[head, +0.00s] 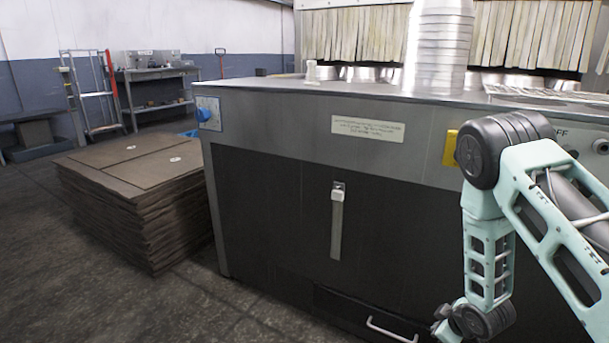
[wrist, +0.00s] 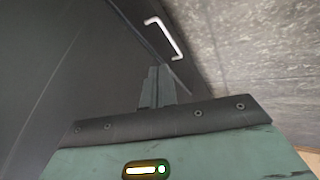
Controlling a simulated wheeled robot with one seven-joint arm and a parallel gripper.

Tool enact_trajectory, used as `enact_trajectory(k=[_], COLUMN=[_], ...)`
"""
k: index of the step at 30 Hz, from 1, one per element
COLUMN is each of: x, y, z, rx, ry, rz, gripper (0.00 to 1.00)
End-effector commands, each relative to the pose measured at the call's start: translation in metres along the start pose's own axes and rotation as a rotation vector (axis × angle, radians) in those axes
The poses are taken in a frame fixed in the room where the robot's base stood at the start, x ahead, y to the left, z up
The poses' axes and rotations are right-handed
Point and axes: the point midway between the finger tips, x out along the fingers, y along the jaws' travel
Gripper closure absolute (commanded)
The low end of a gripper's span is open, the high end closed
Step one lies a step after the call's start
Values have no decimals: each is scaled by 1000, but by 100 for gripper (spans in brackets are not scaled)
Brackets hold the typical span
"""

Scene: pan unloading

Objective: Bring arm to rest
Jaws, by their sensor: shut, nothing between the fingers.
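My gripper (wrist: 155,88) shows in the wrist view with its dark fingers together and nothing between them. It is beside the dark front panel of the machine, with a white drawer handle (wrist: 165,37) beyond the fingertips. In the head view my mint-green arm is folded at the right, its elbow raised in front of the machine (head: 270,113) and its lower part hanging down. The fingers are not visible in the head view.
A tall stack of round metal pans (head: 440,50) stands on the machine's top. A pale drawer handle (head: 390,329) sticks out low on its front. A brown stack of flat sheets (head: 130,205) stands at the left. The floor at the front left is clear.

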Motion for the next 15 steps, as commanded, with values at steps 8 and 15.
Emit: enact_trajectory(k=[8, 15], x=[-100, -213], y=[-64, -140], z=[-109, -149], rx=[125, 147], ry=[-76, -175], rz=[-132, -265], gripper=[100, 100])
